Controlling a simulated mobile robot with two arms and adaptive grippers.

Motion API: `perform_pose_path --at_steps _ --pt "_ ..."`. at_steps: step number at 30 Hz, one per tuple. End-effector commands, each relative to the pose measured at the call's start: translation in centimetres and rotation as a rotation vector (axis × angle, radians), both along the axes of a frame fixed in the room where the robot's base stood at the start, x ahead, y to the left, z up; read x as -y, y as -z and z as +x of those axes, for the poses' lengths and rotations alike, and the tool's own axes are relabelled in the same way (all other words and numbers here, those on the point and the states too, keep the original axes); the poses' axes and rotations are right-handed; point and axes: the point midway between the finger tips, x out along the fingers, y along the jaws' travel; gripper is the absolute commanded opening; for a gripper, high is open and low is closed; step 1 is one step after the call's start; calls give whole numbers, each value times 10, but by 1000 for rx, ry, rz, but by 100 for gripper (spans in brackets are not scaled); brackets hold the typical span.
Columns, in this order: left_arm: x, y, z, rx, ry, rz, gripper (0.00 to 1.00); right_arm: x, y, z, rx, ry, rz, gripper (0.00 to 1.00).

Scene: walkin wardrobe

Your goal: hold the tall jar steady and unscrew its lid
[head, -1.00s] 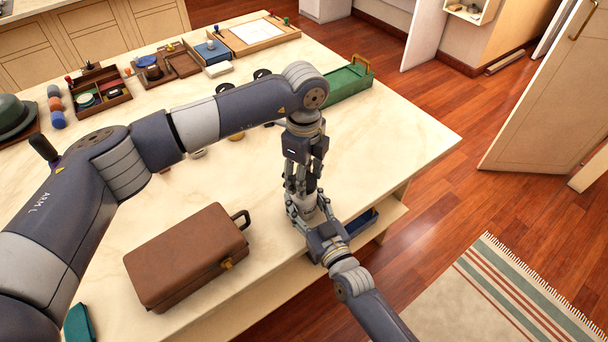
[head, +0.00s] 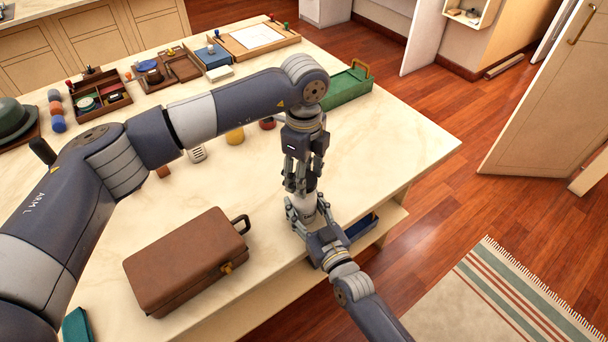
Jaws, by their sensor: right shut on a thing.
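The tall jar (head: 308,203) stands near the right front edge of the pale table, and a pale part of its body shows between the grippers. My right gripper (head: 306,214) comes from the front right and is shut on the jar's body. My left gripper (head: 302,184) points straight down over the jar's top, in line with it. Its fingers hide most of the top, so the lid is not clearly seen, and I cannot tell whether they grip it.
A brown case (head: 185,260) lies left of the jar. Small jars, including a yellow one (head: 235,136), stand behind my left arm. The table's right side is clear.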

Motion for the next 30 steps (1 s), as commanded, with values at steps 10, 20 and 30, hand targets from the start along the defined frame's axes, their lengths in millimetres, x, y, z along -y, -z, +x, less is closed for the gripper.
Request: perform_pose_path --at_steps 10,20,30 --pt "0 -7 1 2 0 0 19 0 0 0 -1 0 0 0" --pt "0 -40 0 0 1 0 19 0 1 0 -1 0 0 0" --pt "0 -40 0 0 1 0 19 0 0 0 -1 0 0 73"
